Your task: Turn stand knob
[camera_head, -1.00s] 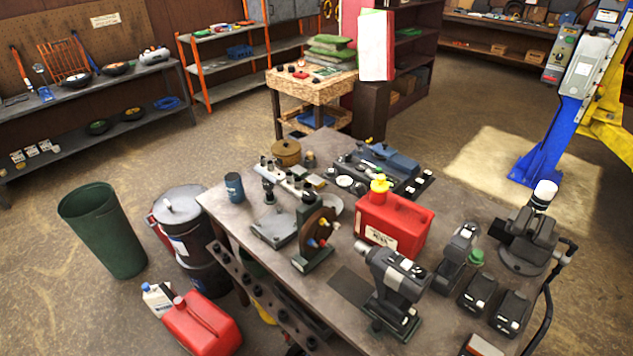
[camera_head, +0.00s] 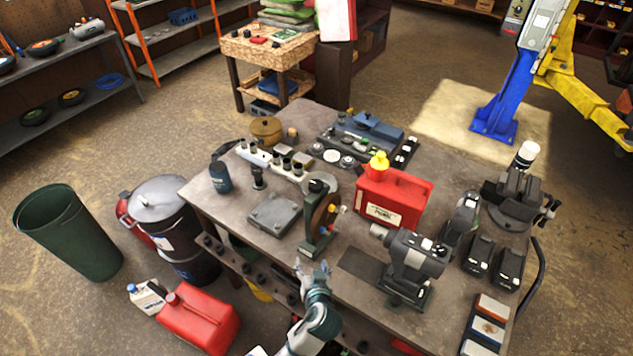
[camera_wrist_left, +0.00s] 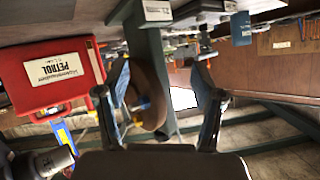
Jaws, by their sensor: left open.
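The stand (camera_head: 317,240) stands near the front edge of the workbench, with a dark upright post and a brown round wheel. Small coloured knobs, red, yellow and blue, stick out from the wheel at about (camera_head: 333,208). A dark knob (camera_head: 318,186) sits at the top of the stand. My left gripper (camera_head: 312,267) is open and empty, just in front of the stand's base at the bench edge. In the left wrist view the open fingers (camera_wrist_left: 160,72) show, with the brown wheel (camera_wrist_left: 150,108) and the green-grey post behind them. My right gripper is not in view.
A red petrol can (camera_head: 385,205) stands right of the stand. A flat plate (camera_head: 274,213) lies left of the stand. A green bin (camera_head: 65,235) and red can (camera_head: 200,320) are on the floor.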

